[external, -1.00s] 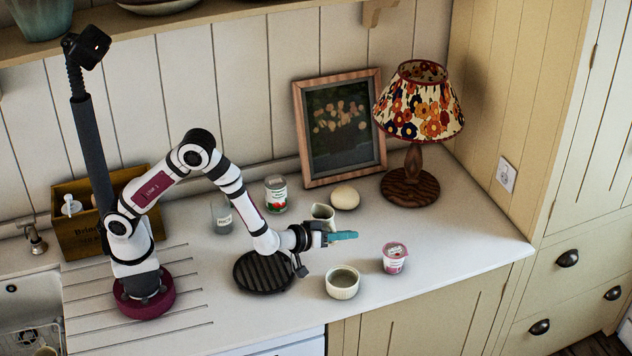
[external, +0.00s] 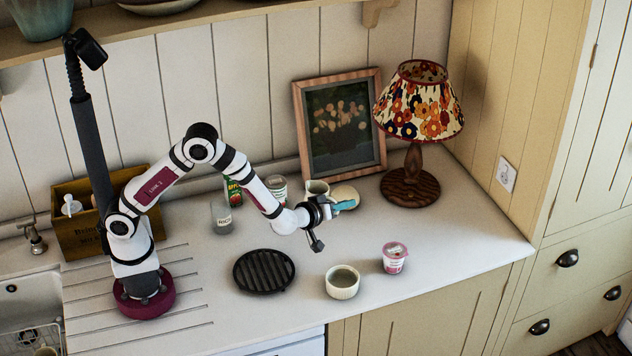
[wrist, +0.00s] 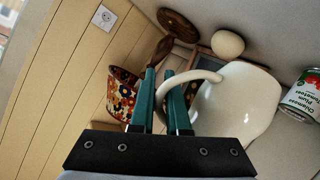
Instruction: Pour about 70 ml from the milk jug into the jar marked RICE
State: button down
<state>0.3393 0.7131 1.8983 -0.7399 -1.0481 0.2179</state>
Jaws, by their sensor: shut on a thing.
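The cream milk jug (wrist: 236,104) fills the right of the wrist view, and its curved handle lies between my teal fingers. My gripper (wrist: 162,76) is shut on this handle. In the external view the jug (external: 316,187) shows just behind my gripper (external: 344,205), partly hidden by it; it looks raised off the counter. The inside of the jug and its milk level cannot be seen. A clear glass jar (external: 222,218) with a small pale label, apparently the RICE jar, stands on the counter to the left of my forearm.
A tomato can (external: 277,186) and a carton (external: 234,192) stand behind my forearm. A pale round object (external: 346,196) and a lamp (external: 410,175) are beyond my gripper. A black trivet (external: 264,272), a ramekin (external: 342,282) and a yogurt pot (external: 394,258) are in front.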

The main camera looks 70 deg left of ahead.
jog(key=s+a+r+n+g+y, duration=0.15)
jog(key=a+n+g+y, duration=0.6)
jog(key=a, duration=1.05)
jog(key=s+a+n+g, duration=0.2)
jog(key=a, duration=0.1)
jog(key=s+a+f+n+g, duration=0.1)
jog(key=s+a+n+g, duration=0.1)
jog(key=s+a, duration=0.1)
jog(key=s+a+f+n+g+y, duration=0.1)
jog(key=s+a+n+g, duration=0.1)
jog(key=a, duration=0.2)
jog(key=shift+s+a+f+n+g, duration=0.1)
jog(key=shift+s+a+n+g, duration=0.05)
jog(key=shift+a+n+g, duration=0.15)
jog(key=shift+s+a+f+n+g, duration=0.1)
jog(key=shift+s+a+n+g, duration=0.2)
jog(key=shift+s+n+g, duration=0.1)
jog(key=shift+s, duration=0.1)
